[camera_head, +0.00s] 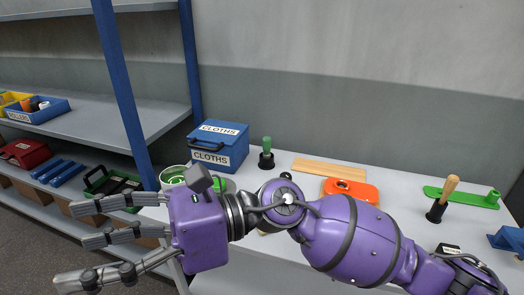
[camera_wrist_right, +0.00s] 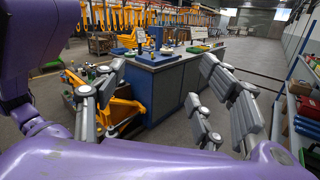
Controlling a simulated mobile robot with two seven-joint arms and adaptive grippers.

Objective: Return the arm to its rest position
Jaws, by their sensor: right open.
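My right arm (camera_head: 350,240), purple with dark joints, reaches in from the lower right across the front of the light grey bench (camera_head: 310,152). Its right gripper (camera_head: 78,245) points left, with its grey fingers spread apart and nothing between them. The gripper is left of the bench, in front of the shelf rack. In the right wrist view the fingers (camera_wrist_right: 150,95) are also spread and empty, with open room and distant furniture beyond them. My left gripper is in neither view. The arm hides part of the bench's front.
A blue box labelled CLOTHS (camera_head: 218,146), a green-handled tool (camera_head: 267,152), a wooden board (camera_head: 329,167), an orange object (camera_head: 365,191) and a wooden-handled tool (camera_head: 442,198) stand on the bench. The shelf rack (camera_head: 100,127) holds bins. A blue workbench (camera_wrist_right: 165,85) stands farther off.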

